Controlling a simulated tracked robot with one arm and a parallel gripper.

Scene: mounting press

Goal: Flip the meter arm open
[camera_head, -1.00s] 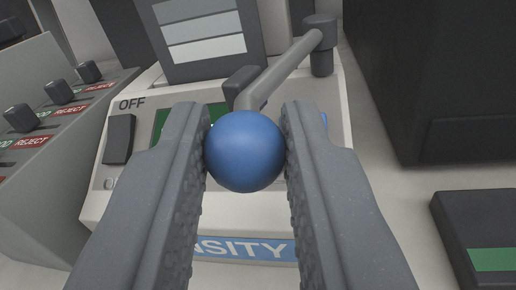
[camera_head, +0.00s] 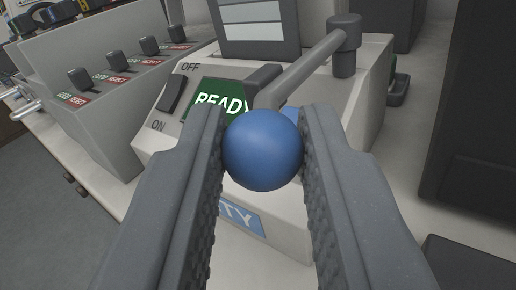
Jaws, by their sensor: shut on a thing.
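The meter is a light grey box (camera_head: 290,215) with an OFF/ON rocker switch (camera_head: 170,93), a green screen (camera_head: 215,102) reading "READ" with the rest covered, and a blue label ending in "ITY". Its grey meter arm (camera_head: 305,65) runs from a round pivot post (camera_head: 344,45) at the upper right down to a blue ball knob (camera_head: 262,150). My gripper (camera_head: 262,152) is shut on the blue ball, one finger on each side. The ball and fingers hide part of the meter's front.
A grey panel (camera_head: 120,90) with several black knobs and GOOD/REJECT labels stands at left. A dark block (camera_head: 480,120) stands close on the right, and another dark object (camera_head: 470,262) lies at lower right. A card with pale bars (camera_head: 250,25) is behind the meter.

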